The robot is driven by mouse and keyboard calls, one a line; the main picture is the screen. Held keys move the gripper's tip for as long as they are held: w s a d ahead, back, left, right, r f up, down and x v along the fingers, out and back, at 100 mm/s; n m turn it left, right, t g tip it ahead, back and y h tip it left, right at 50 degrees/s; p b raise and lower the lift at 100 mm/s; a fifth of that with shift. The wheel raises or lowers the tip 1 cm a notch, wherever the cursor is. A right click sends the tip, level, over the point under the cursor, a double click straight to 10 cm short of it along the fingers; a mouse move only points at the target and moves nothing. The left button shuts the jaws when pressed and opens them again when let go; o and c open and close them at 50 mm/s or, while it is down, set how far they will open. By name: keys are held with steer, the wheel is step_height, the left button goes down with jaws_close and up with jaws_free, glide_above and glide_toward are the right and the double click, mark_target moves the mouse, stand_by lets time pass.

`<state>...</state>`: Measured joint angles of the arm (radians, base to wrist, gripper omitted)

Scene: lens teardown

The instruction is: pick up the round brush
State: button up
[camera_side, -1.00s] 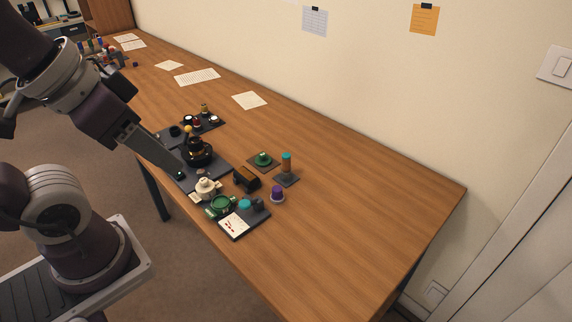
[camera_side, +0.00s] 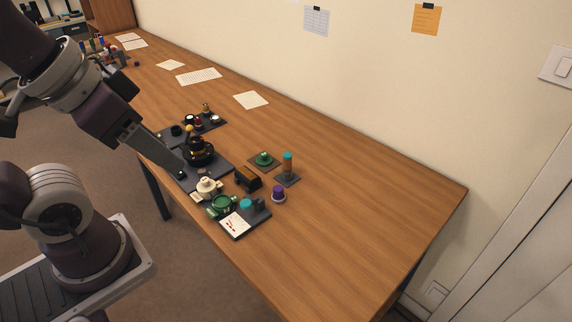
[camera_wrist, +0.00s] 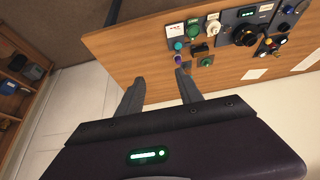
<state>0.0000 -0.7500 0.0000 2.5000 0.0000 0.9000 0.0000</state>
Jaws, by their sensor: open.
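No part can be told for certain as the round brush at this size. A likely one is the upright brown piece with a teal top (camera_side: 287,163), standing on a small dark pad in the side view. In the wrist view its place is near my right fingertip, which appears to cover part of it. My gripper (camera_wrist: 159,76) is open, its two grey fingers apart with nothing between them. The parts lie beyond the fingertips in the wrist view. In the side view my arm's grey end section reaches over the left of the mats; the fingers are not clear there.
A purple-topped piece (camera_side: 278,193) stands close in front. A green round part (camera_side: 263,158) sits on a pad behind a dark brown block (camera_side: 247,180). A black lens body (camera_side: 199,151) and a cream part (camera_side: 207,187) crowd the mats. The table's right side (camera_side: 370,210) is clear.

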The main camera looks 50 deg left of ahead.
steer(key=shift+o, duration=0.7)
steer(key=n+g, duration=0.6)
steer(key=n, duration=1.5)
glide_above(287, 155)
step_height(287, 155, down, 21)
steer(key=shift+s+a+r, duration=0.1)
steer(key=shift+a, duration=0.05)
steer(key=f, duration=0.7)
steer(key=shift+w, duration=0.2)
jaws_close()
